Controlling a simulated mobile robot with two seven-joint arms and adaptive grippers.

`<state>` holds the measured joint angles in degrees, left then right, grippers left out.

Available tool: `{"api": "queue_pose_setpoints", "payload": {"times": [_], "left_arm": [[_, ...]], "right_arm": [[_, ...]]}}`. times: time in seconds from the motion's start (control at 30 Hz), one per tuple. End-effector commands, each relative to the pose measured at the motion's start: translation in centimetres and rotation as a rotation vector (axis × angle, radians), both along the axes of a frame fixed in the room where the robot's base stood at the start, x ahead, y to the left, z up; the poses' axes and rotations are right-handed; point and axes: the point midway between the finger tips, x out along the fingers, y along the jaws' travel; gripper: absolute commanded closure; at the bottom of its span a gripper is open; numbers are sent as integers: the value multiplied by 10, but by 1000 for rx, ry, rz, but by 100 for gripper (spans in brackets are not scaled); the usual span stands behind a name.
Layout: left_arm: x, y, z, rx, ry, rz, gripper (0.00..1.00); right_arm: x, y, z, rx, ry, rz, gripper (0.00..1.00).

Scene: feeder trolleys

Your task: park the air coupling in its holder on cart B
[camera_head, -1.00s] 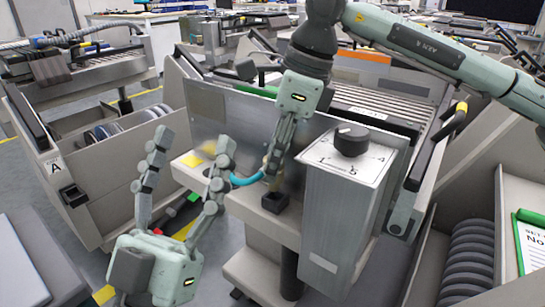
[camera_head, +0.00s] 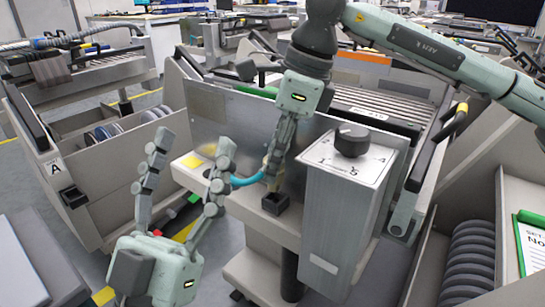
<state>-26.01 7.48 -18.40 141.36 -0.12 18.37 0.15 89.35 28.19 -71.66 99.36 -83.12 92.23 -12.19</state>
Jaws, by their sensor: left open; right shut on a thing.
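My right gripper (camera_head: 274,172) is shut on the air coupling (camera_head: 269,176), a small brass-coloured piece mostly hidden by the fingers. A blue hose (camera_head: 246,181) runs from it to the left, passing behind my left gripper's finger. The coupling is close above a small black square holder (camera_head: 275,203) on the front ledge of the middle cart (camera_head: 230,203). I cannot tell whether they touch. No letter B is readable on this cart.
A grey box with a black knob (camera_head: 351,140) stands just right of the holder. A green clipboard (camera_head: 528,246) is at right.

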Motion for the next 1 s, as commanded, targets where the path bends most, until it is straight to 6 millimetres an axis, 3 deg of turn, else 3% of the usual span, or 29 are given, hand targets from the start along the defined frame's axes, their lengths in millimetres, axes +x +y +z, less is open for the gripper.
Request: {"api": "queue_pose_setpoints", "payload": {"times": [0.03,0.27,1.0], "left_arm": [[0,0,0,0,0,0,39],[0,0,-4,0,0,0,39],[0,0,-42,0,0,0,39]], "right_arm": [[25,-16,6,-1,-33,-69,100],[25,-16,5,-1,-35,-119,100],[24,-17,8,-6,-33,-838,100]]}}
